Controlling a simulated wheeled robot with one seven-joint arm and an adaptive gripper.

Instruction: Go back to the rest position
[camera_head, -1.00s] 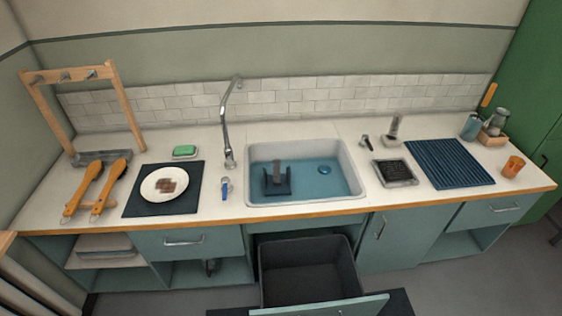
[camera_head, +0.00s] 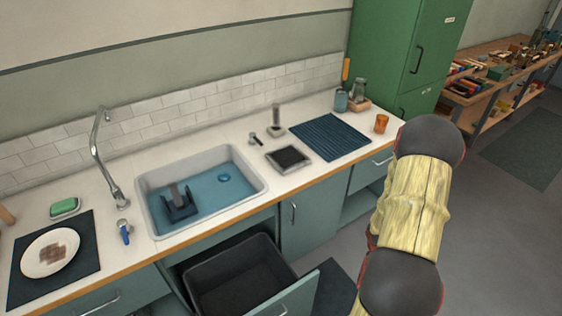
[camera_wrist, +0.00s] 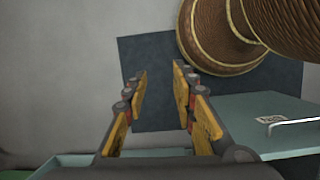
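My gripper (camera_wrist: 160,78) shows in the wrist view with its two yellow-sided fingers spread apart and nothing between them. It points down over a dark floor mat (camera_wrist: 152,55) and grey floor. My arm crosses the right side of the head view, in front of the counter's right end, but my gripper is outside that view.
An open drawer with a dark bin (camera_head: 240,280) juts out below the sink (camera_head: 255,187). A teal front with a handle (camera_wrist: 290,123) is close to the gripper's right. The counter holds a plate (camera_head: 50,252), a blue ribbed mat (camera_head: 330,136) and an orange cup (camera_head: 381,123). Floor at right is clear.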

